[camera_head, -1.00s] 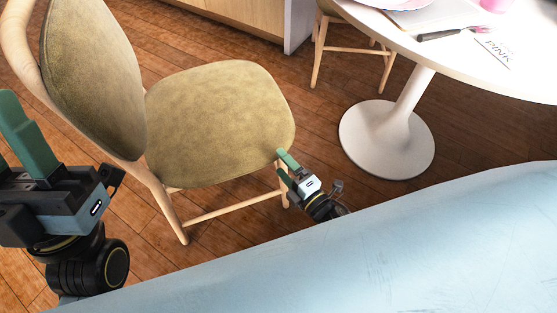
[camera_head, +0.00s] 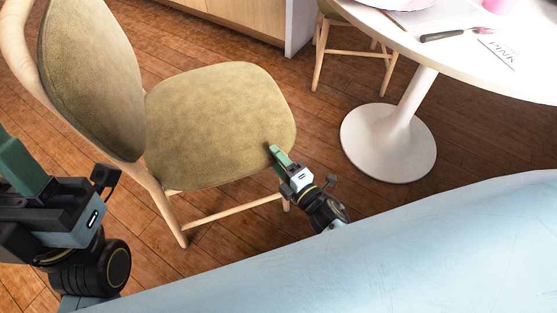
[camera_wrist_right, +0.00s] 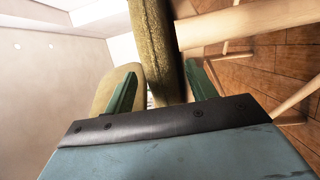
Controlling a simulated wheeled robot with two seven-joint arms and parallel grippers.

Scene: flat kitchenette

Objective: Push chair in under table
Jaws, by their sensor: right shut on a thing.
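The chair (camera_head: 215,115) has an olive padded seat and back on a pale wooden frame. It stands at the left, apart from the white round table (camera_head: 470,60). My right gripper (camera_head: 277,158) is shut on the seat's front right edge. In the right wrist view the padded seat edge (camera_wrist_right: 155,45) passes between the green fingers (camera_wrist_right: 160,90). My left gripper (camera_head: 22,165) is at the left edge, beside the chair back; only part of its green fingers shows, so its opening is unclear.
The table's white pedestal base (camera_head: 390,145) stands on the wood floor right of the chair. A second chair (camera_head: 350,50) is behind the table. A pale blue surface (camera_head: 350,260) fills the lower right. Floor between chair and pedestal is clear.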

